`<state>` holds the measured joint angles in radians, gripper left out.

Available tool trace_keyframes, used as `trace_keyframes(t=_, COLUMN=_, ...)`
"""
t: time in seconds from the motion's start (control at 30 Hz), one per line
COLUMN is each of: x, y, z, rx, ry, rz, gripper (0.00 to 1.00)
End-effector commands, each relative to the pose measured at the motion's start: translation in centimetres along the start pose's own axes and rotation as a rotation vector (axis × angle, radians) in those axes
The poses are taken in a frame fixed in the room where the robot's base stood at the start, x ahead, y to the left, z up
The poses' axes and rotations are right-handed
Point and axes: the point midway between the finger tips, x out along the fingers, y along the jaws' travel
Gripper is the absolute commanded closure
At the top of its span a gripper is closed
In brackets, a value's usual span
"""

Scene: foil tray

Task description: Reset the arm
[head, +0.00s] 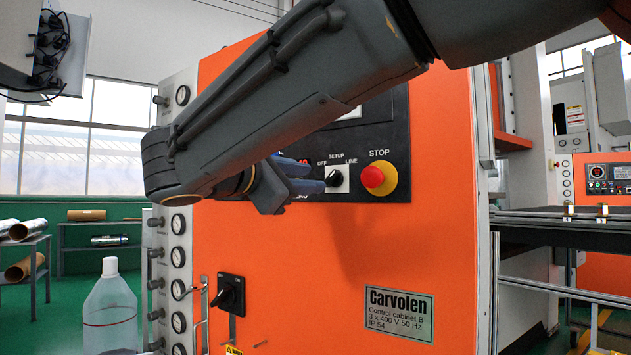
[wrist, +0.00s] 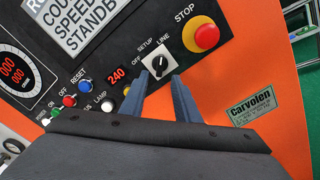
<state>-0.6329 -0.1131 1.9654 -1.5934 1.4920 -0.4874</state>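My gripper (head: 316,177) is in front of the control panel of the orange cabinet (head: 430,215), at the selector switch. In the wrist view its two blue-grey fingers (wrist: 159,78) are apart with nothing held between them. The black selector knob (wrist: 160,66) on its white plate shows just beyond the fingertips, between them in the picture. It also shows in the head view (head: 336,177), right of the fingertips. Its labels read OFF, SETUP and LINE; I cannot tell its setting for sure. I cannot tell whether a finger touches it.
A red STOP button (head: 373,177) on a yellow base sits right of the selector. RESET (wrist: 84,87) and other buttons lie left in the wrist view. A black rotary switch (head: 229,293) is lower on the cabinet. A clear bottle (head: 109,315) stands at lower left.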

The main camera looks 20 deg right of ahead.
Motion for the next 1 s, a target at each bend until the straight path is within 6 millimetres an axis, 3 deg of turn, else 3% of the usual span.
trace_keyframes(t=0.17, x=-0.9, y=0.0, z=0.0, rx=0.000, ry=0.001, rz=0.000, gripper=0.71)
trace_keyframes(t=0.67, x=-0.7, y=-0.4, z=-0.3, rx=-0.002, ry=0.008, rz=-0.011, gripper=0.71)
trace_keyframes(t=0.77, x=0.2, y=-2.4, z=-1.6, rx=-0.006, ry=0.044, rz=-0.065, gripper=0.71)
trace_keyframes(t=0.83, x=1.1, y=-5.2, z=-3.2, rx=-0.005, ry=0.092, rz=-0.139, gripper=0.71)
trace_keyframes(t=1.0, x=2.6, y=-15.5, z=-7.9, rx=0.051, ry=0.232, rz=-0.423, gripper=0.71)
